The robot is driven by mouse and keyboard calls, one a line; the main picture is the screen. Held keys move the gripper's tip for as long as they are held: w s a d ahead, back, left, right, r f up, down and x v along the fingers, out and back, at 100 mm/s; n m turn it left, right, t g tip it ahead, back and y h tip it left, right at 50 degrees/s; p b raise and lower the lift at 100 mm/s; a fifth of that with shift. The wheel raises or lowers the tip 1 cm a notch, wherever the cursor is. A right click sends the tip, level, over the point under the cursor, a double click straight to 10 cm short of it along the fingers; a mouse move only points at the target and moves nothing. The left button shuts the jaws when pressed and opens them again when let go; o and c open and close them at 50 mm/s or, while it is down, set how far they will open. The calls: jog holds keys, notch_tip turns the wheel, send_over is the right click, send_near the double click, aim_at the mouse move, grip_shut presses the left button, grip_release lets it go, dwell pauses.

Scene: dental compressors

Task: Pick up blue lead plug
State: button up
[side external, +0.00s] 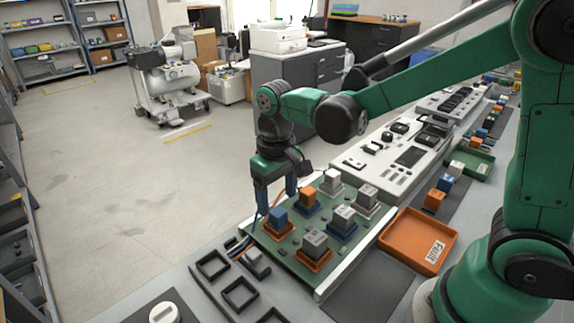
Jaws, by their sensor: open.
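A blue lead plug (278,214) stands in an orange base at the left corner of a green board (285,249). My gripper (276,201) points down just above and behind this plug, with its two fingers apart and nothing seen between them. I cannot tell from this one view whether a finger touches the plug. Other plugs stand on the board: an orange one (306,196) in a blue base, and several white or grey ones, such as the grey plug (315,241) in an orange base.
Black square holders (239,293) and thin cables (238,247) lie left of the board. An orange tray (418,240) sits to its right. Another blue block (445,182) lies beyond the tray, near an orange block (434,199). A white control panel (391,155) stands behind.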

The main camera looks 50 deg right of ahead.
aim_at(278, 211)
jog(key=shift+f, duration=2.05)
jog(key=shift+c, duration=0.2)
grip_shut()
